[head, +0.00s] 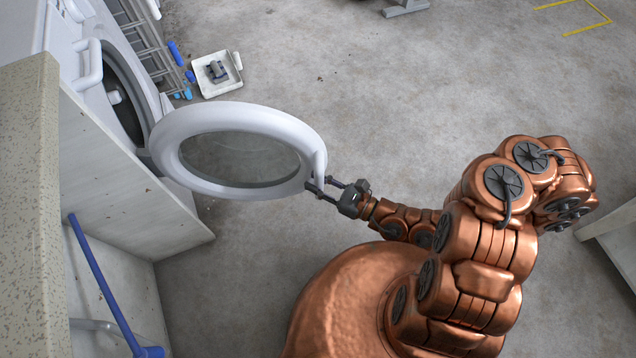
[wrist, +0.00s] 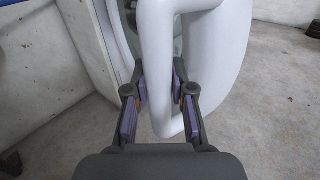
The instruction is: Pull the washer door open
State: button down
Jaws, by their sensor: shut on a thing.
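The washer (head: 92,60) stands at the upper left in the head view, with its dark round opening exposed. The washer door (head: 172,125), a white ring with a glass middle, is swung well out from the opening over the floor. My gripper (head: 320,187) is at the door's right rim, by the handle. In the wrist view my gripper (wrist: 160,88) has one finger on each side of the white door handle (wrist: 162,60) and is shut on it. The handle's lower end shows below the fingertips.
A pale panel (head: 125,180) and a speckled counter (head: 32,110) stand at the left, with a blue-handled tool (head: 100,280) beside them. A white tray (head: 203,88) and a ladder (head: 150,45) lie beyond the washer.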

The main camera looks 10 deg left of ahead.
jog(key=shift+w+d+r, duration=0.1)
jog(key=shift+w+d, duration=0.1)
jog(key=shift+w, duration=0.05)
jog(key=c, duration=1)
grip_release()
jog(key=shift+v, duration=6)
jog(key=shift+s, duration=0.15)
